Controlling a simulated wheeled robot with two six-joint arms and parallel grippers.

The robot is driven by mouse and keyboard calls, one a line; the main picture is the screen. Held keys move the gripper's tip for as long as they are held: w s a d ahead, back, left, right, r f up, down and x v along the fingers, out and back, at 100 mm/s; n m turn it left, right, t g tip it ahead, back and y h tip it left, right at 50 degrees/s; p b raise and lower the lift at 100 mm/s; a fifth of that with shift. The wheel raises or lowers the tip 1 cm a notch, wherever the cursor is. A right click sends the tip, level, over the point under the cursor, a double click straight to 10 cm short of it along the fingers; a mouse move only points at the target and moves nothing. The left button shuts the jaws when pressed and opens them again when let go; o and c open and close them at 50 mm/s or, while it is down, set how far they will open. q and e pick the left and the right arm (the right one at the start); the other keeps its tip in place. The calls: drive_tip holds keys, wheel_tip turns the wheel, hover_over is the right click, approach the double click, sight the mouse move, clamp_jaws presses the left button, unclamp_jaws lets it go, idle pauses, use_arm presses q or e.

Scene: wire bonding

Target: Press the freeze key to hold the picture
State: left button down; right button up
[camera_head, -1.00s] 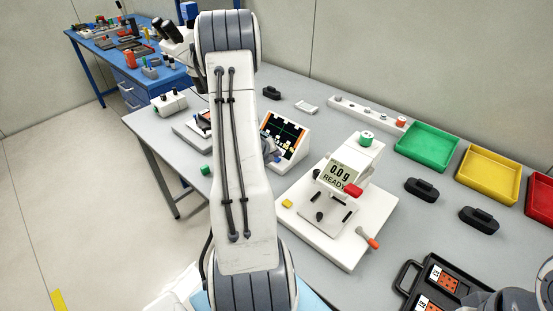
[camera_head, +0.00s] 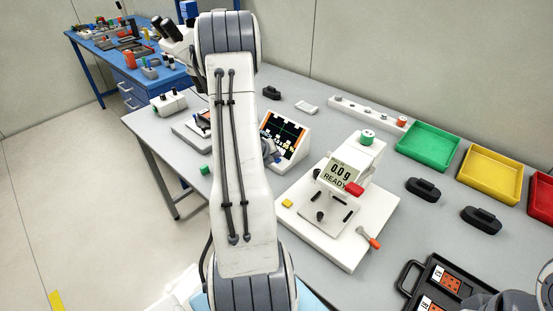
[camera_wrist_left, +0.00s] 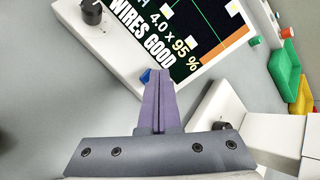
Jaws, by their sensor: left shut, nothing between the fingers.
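The small monitor (camera_head: 285,138) stands on the grey bench with a dark, lit screen. In the left wrist view its screen (camera_wrist_left: 190,35) reads "WIRES GOOD" and "4.0 x 95 %". A blue key (camera_wrist_left: 145,76) shows on the panel below the screen, partly covered by my left fingers. My left gripper (camera_wrist_left: 160,73) is shut and empty, its fingertips at this key; I cannot tell whether they touch it. A dark knob (camera_wrist_left: 91,12) sits on the same panel. In the head view my left arm hides part of the monitor. My right gripper is out of view.
A white bonding station (camera_head: 340,250) with a "0.0 g READY" display stands right of the monitor. Green (camera_head: 428,146), yellow (camera_head: 490,174) and red bins line the back right. A black case (camera_head: 440,285) lies at the front right.

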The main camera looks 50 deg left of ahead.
sight(276, 163)
use_arm(q)
drive_tip(key=shift+r+p, duration=0.4)
drive_tip(key=shift+r, duration=0.4)
wheel_tip(276, 163, up, 5)
drive_tip(key=p, duration=0.3)
idle(0.3)
idle(0.8)
